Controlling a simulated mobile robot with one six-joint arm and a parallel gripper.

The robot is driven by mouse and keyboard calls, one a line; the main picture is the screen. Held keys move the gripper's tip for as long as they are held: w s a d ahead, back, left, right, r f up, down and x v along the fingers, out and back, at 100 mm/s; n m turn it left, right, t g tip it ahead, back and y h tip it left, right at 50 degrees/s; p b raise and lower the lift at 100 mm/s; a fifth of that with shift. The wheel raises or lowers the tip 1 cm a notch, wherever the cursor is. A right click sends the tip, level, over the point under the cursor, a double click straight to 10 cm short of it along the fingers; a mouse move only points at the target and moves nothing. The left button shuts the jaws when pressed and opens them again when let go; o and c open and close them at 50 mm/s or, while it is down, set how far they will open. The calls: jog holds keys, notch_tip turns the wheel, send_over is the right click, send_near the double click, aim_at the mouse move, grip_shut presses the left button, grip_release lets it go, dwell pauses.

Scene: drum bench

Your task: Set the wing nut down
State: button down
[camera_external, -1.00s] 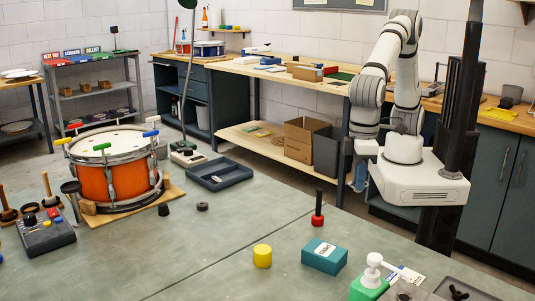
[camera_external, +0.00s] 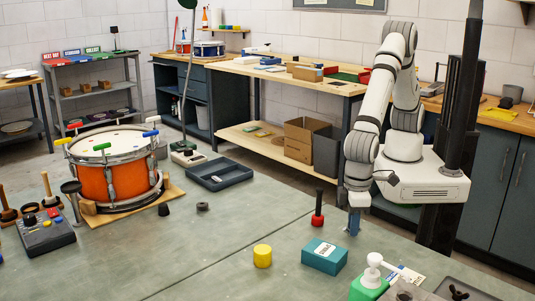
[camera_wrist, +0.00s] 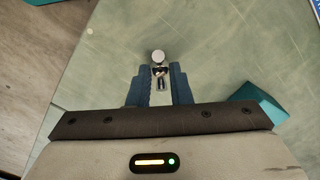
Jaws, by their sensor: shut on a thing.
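In the wrist view, a small shiny silver wing nut (camera_wrist: 159,68) with a round top sits between the two blue fingers of my gripper (camera_wrist: 160,82). The fingers are shut on it, and green-grey bench surface shows beyond it. In the external view, my gripper (camera_external: 353,226) points down close to the right edge of the bench (camera_external: 215,235). The wing nut is too small to make out there. I cannot tell how far it is above the bench.
A black-handled, red-based tool (camera_external: 318,213) stands just left of my gripper. A teal box (camera_external: 324,256), a yellow cylinder (camera_external: 262,256) and a green bottle (camera_external: 369,287) stand nearer the camera. A dark tray (camera_external: 220,176) and an orange drum (camera_external: 108,183) are farther left.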

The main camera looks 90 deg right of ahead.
jog(key=c, duration=1.3)
grip_release()
notch_tip(320, 180, up, 12)
jog(key=w+d+r, duration=0.3)
jog(key=d, duration=0.5)
jog(key=w+d+r+t, duration=0.1)
jog(key=w+d+r, duration=0.1)
jog(key=d, duration=0.6)
jog(key=w+d+r, duration=0.3)
jog(key=d, duration=0.5)
jog(key=shift+t, duration=0.9)
jog(key=s+d, duration=0.4)
jog(key=d, duration=0.4)
jog(key=s+d+f, duration=0.1)
jog(key=s+d, duration=0.3)
jog(key=d, duration=0.5)
jog(key=s+d, duration=0.4)
jog(key=d, duration=0.4)
jog(key=shift+s+d+f+b, duration=0.1)
jog(key=shift+d+f+b, duration=0.15)
jog(key=shift+b, duration=0.15)
jog(key=shift+a, duration=0.1)
